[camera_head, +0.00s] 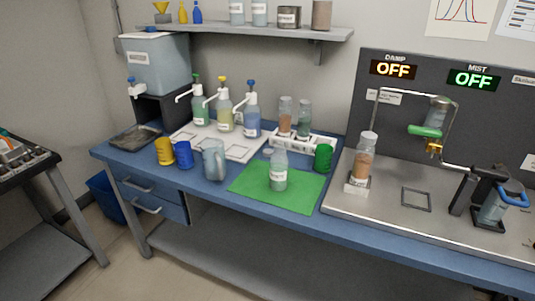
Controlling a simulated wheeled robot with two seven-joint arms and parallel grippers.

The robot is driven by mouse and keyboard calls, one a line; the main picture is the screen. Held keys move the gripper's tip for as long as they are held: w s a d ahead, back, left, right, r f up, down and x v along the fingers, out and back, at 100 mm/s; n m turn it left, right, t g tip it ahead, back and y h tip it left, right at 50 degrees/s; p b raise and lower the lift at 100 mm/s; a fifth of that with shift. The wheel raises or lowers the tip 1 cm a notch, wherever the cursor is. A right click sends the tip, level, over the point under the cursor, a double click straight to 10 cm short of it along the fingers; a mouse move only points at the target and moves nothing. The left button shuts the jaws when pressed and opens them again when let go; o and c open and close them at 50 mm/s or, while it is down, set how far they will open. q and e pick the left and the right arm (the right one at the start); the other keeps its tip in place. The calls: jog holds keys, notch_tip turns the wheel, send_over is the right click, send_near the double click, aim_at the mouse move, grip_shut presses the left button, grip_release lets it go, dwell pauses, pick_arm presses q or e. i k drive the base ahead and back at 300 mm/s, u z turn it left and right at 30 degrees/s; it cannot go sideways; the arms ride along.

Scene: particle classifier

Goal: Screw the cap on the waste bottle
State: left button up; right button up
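A clear bottle with a white label and grey-green contents (278,175) stands upright on the green mat (300,192). Its label is too small to read, so I cannot confirm that it is the waste bottle. A small pale round thing (267,153) shows just left of the bottle's neck; I cannot tell whether it is a cap or whether it touches the bottle. Neither of my grippers is in view.
A clear pitcher (214,160) and yellow (165,151), blue (184,155) and green (323,158) cups stand around the mat. A white rack (314,143) holds bottles behind it. A bottle with brown contents (363,165) stands right. The mat's front is clear.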

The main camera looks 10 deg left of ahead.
aim_at(279, 159)
jog(key=u, duration=1.55)
jog(key=i, duration=1.9)
jog(key=z, duration=2.55)
